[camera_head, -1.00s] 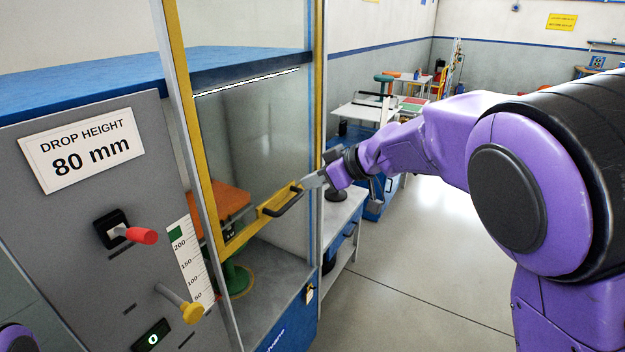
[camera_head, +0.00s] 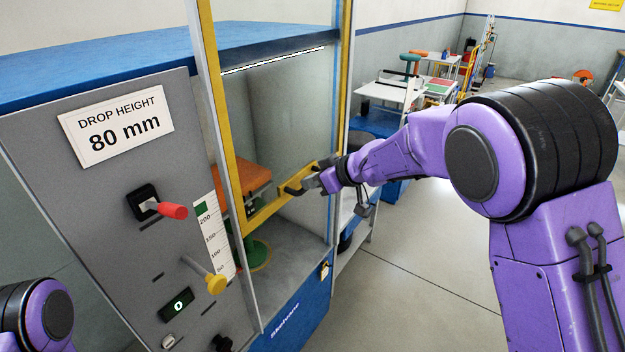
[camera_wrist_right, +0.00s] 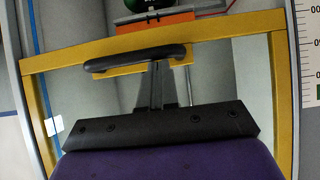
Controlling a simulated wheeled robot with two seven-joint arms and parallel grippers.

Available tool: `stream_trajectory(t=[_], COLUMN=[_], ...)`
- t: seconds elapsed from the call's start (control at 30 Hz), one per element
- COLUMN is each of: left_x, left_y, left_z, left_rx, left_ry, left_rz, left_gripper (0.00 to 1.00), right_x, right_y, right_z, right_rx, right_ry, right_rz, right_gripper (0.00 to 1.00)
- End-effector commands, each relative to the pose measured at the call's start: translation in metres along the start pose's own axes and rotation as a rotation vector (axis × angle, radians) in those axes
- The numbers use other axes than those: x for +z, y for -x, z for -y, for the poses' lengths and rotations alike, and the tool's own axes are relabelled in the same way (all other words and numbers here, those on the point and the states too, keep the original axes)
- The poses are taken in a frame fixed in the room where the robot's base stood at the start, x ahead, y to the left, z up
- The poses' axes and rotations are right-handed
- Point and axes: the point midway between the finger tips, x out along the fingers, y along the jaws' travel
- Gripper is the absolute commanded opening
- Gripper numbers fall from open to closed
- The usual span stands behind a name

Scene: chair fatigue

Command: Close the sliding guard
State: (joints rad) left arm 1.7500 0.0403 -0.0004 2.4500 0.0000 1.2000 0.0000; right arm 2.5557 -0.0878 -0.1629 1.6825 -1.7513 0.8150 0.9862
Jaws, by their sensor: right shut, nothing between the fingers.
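The sliding guard is a clear panel in a yellow frame on the front of the machine. Its yellow bottom bar (camera_head: 264,214) hangs well above the machine's floor, leaving the opening below it clear. A dark handle (camera_head: 294,191) sits on this bar; it also shows in the right wrist view (camera_wrist_right: 112,64). My right gripper (camera_head: 310,184) is shut and empty, with its fingertips close at the handle. In the right wrist view the fingers (camera_wrist_right: 156,72) reach to the handle's middle; whether they touch it I cannot tell. My left gripper is not in view.
The grey front panel has a red-tipped lever (camera_head: 172,211), a yellow knob (camera_head: 215,283) and a "DROP HEIGHT 80 mm" sign (camera_head: 116,125). An orange block (camera_head: 250,178) is inside behind the guard. Floor (camera_head: 430,270) to the right is clear; benches stand behind.

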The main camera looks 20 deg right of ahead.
Motion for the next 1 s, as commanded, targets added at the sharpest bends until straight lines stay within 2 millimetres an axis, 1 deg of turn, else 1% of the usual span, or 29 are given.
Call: stream_trajectory(t=[0.17, 0.27, 0.37, 0.77, 1.0], left_x=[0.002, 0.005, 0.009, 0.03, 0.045], left_y=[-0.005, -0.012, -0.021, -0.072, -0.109], left_z=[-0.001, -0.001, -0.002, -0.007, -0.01], left_rx=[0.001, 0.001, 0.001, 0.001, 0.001], left_ry=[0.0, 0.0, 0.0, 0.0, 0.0], left_rz=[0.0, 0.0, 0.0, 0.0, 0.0], left_gripper=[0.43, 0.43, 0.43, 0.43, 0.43], right_x=[0.012, 0.028, 0.05, 0.167, 0.238], right_y=[-0.009, -0.02, -0.036, -0.117, -0.166], right_z=[0.002, 0.003, 0.003, 0.004, 0.004], right_rx=[-0.002, -0.004, -0.006, -0.006, -0.006], right_ry=[0.0, -0.001, -0.003, -0.002, -0.001], right_rz=[0.003, 0.005, 0.006, 0.003, 0.0], right_gripper=[0.0, 0.0, 0.0, 0.0, 0.0])
